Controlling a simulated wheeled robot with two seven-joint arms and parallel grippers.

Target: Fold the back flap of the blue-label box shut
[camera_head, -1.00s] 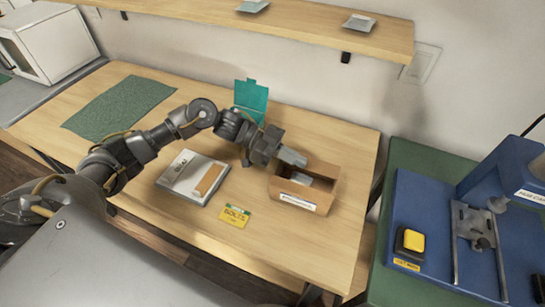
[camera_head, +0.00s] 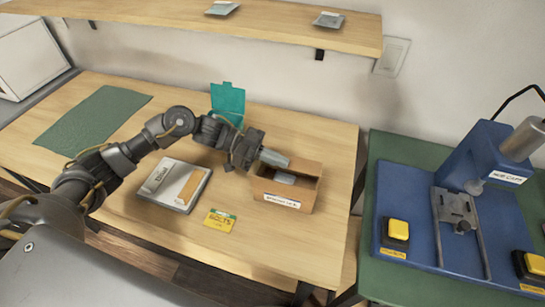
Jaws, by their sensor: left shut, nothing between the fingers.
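An open cardboard box (camera_head: 306,193) stands near the right end of the wooden table. It has a pale label (camera_head: 282,201) on its front whose text is too small to read. A small grey item (camera_head: 285,178) shows inside it. My left gripper (camera_head: 278,160) is shut and empty, its fingers over the box's back left part. I cannot tell if they touch the box. The gripper hides part of the back left edge, and no back flap can be made out clearly. My right gripper is not in view.
A white and tan flat box (camera_head: 172,180), a yellow-green bolts card (camera_head: 219,220) and an open teal container (camera_head: 228,100) are on the table. A green mat (camera_head: 92,120) lies at left. A blue press (camera_head: 462,175) stands on a green bench at right. A shelf (camera_head: 270,28) hangs above.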

